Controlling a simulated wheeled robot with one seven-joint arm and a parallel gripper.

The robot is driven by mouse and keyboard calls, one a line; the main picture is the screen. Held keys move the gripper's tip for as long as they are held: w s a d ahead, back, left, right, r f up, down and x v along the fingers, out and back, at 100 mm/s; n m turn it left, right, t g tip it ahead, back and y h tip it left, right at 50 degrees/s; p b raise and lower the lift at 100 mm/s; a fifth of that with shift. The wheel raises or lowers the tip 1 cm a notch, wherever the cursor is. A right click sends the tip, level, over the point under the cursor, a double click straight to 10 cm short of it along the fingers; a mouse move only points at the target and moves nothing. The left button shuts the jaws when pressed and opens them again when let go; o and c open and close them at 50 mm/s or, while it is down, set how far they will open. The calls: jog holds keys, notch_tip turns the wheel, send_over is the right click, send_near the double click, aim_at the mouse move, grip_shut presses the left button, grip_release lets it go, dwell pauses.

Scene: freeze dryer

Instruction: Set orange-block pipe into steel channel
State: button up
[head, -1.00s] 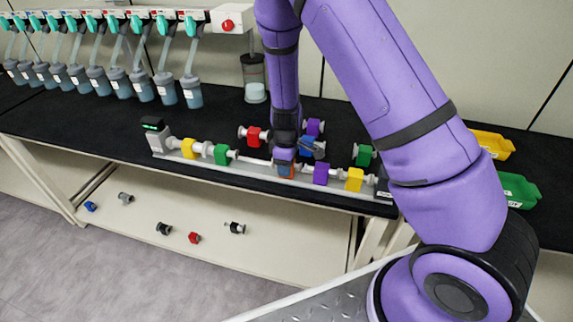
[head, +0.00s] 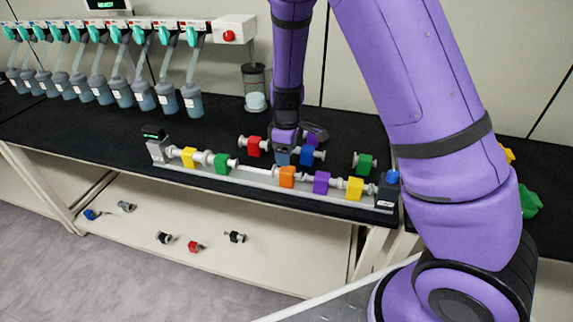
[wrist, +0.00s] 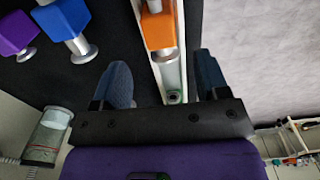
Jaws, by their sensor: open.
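The orange-block pipe (head: 287,177) lies in the steel channel (head: 258,177), in line with the other pipes, between the green and purple blocks. In the wrist view the orange block (wrist: 158,30) sits over the pale channel strip, with its grey pipe end pointing toward my gripper. My gripper (head: 283,157) is open and empty, just above and behind the orange block in the head view. In the wrist view its two blue fingers (wrist: 163,75) stand apart on either side of the channel line, clear of the block. Whether the pipe is fully seated cannot be told.
Yellow (head: 190,157), green (head: 222,163), purple (head: 321,182) and yellow (head: 355,188) block pipes also lie in the channel. Red (head: 254,146), blue (head: 307,156) and green (head: 364,163) ones stand behind it. Bottles hang at the back left. Several loose parts lie on the lower shelf.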

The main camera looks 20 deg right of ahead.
jog(key=shift+r, duration=1.85)
notch_tip(320, 180, up, 11)
jog(key=m+t+y, duration=0.1)
jog(key=m, duration=0.2)
send_over(287, 169)
jog(key=s+d, duration=0.1)
jog(key=s, duration=0.4)
jog(key=s+d+r+m+t+y, duration=0.1)
jog(key=s+d+r+m, duration=0.15)
jog(key=s+r, duration=0.55)
jog(key=s+d+r+m+t+h, duration=0.1)
jog(key=s+r, duration=0.3)
jog(key=s, duration=0.4)
jog(key=s+d+r+m+t+h, duration=0.1)
jog(key=s+r+m, duration=0.3)
jog(key=s, duration=0.4)
jog(key=shift+s+d+r+t, duration=0.15)
jog(key=shift+d+r+t, duration=0.4)
jog(key=shift+d+t, duration=0.1)
jog(key=shift+o, duration=0.4)
